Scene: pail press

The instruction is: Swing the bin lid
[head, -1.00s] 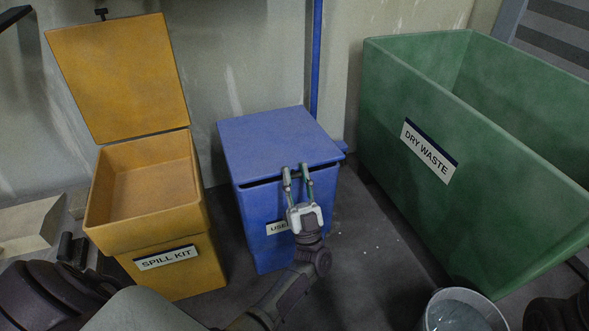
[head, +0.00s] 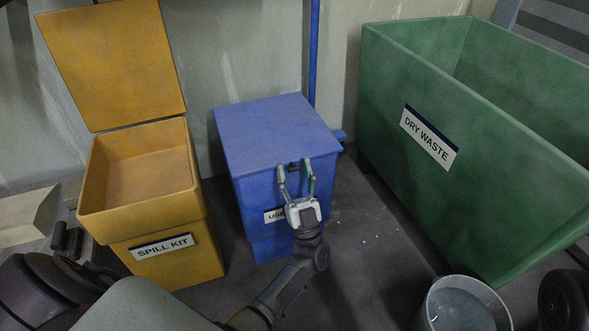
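The blue bin (head: 262,222) stands in the middle of the head view, its label partly hidden behind my gripper. Its flat blue lid (head: 270,132) lies over the top and looks closed or nearly so. My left gripper (head: 295,166) is at the front edge of the lid, its two fingers spread apart and pointing toward the bin. I see nothing held between them. Whether the fingertips touch the lid is unclear. My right gripper is not in view.
A yellow spill kit bin (head: 165,262) stands at left with its lid (head: 112,62) raised. A large open green dry waste container (head: 400,175) stands at right. A pail (head: 425,318) with greyish contents is at the bottom right. Floor shows between the blue and green bins.

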